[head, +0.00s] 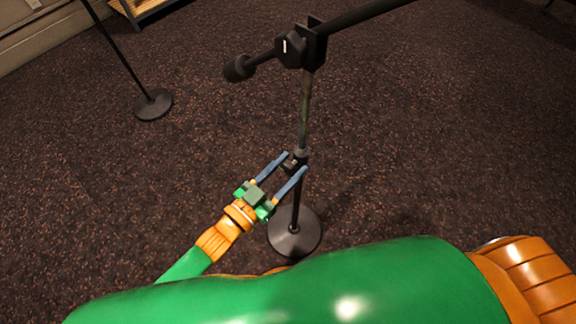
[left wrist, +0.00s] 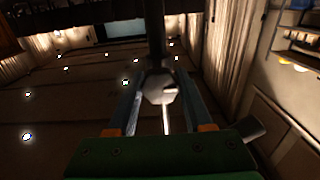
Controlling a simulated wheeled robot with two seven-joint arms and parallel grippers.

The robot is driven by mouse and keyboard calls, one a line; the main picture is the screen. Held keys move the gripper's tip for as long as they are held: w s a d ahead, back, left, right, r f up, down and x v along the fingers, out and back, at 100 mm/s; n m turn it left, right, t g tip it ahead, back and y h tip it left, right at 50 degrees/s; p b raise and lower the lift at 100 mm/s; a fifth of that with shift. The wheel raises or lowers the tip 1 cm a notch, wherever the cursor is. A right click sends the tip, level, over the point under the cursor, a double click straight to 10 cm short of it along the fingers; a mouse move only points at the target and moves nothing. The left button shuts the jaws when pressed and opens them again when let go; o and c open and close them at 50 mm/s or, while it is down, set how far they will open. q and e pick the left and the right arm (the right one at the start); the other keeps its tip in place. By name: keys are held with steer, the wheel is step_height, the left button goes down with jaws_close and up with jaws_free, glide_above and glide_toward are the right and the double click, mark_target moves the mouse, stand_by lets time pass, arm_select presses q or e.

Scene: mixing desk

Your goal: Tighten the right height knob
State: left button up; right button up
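The right stand's pole (head: 304,110) rises from a round black base (head: 294,233) on the carpet. Its dark height knob (head: 292,163) sits at the collar partway up the pole. My left gripper (head: 296,162) reaches up to it with its two blue fingers spread, one on each side of the knob. In the left wrist view the faceted knob (left wrist: 161,86) lies between the fingertips, with what looks like a gap on both sides. My left gripper (left wrist: 160,100) is open there. My right gripper is not in view.
A boom arm (head: 375,14) with a dark counterweight (head: 238,68) crosses the stand's top at a clamp (head: 297,48). Another stand with a round base (head: 152,104) stands at the back left. A wooden shelf (head: 140,8) is behind it. The carpet around is clear.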

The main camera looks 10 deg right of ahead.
arm_select(q)
jaws_close()
steer(key=m, duration=0.2)
steer(key=shift+m+p, duration=0.3)
steer(key=shift+m, duration=0.1)
steer(key=o, duration=1.2)
jaws_free()
steer(key=v, duration=0.7)
